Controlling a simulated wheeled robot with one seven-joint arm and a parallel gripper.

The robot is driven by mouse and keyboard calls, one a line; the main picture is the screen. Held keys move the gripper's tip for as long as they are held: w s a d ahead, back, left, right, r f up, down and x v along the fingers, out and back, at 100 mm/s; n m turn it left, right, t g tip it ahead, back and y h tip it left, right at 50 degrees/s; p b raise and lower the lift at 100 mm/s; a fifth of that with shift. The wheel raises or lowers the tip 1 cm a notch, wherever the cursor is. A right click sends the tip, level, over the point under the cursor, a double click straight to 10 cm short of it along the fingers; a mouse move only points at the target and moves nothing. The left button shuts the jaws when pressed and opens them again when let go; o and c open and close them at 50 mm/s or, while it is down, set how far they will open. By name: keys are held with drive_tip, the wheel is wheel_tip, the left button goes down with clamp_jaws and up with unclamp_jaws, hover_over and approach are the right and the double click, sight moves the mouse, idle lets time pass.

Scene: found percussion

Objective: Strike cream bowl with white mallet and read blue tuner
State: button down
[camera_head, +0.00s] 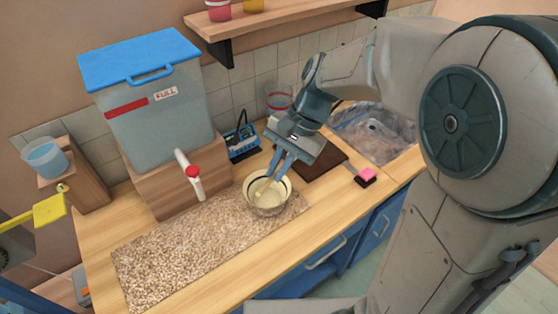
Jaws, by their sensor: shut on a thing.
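The cream bowl (269,208) stands upright at the right end of the speckled mat, with a dark line at its rim. My gripper (273,178) points down over the bowl, its fingertips at or just inside the rim. It is shut on a pale, thin thing that looks like the white mallet (262,187), which slants down to the left within the bowl's outline. I cannot tell whether the mallet touches the bowl. A blue device (242,143) with a dark upright part, possibly the blue tuner, stands behind the bowl against the tiles. Its reading is too small to make out.
A large tank (160,115) with a blue lid and red-capped spout stands on a wooden block left of the bowl. The speckled mat (185,250) is clear to the left. A dark board (320,160), pink sponge (367,174) and sink (375,135) lie right.

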idle(0.3)
wheel_tip(320, 180, down, 5)
drive_tip(key=b, duration=0.3)
drive_tip(key=shift+b, duration=0.4)
drive_tip(key=shift+f, duration=0.1)
wheel_tip(320, 180, down, 6)
drive_tip(key=w+g+b, duration=0.1)
drive_tip(key=g+b, duration=0.1)
drive_tip(key=b, duration=0.2)
wheel_tip(320, 180, up, 6)
drive_tip(key=y+p, duration=0.1)
drive_tip(key=p, duration=0.4)
drive_tip(key=shift+w+d+p, duration=0.15)
drive_tip(key=shift+d+p, duration=0.1)
drive_tip(key=shift+p, duration=0.15)
idle(2.0)
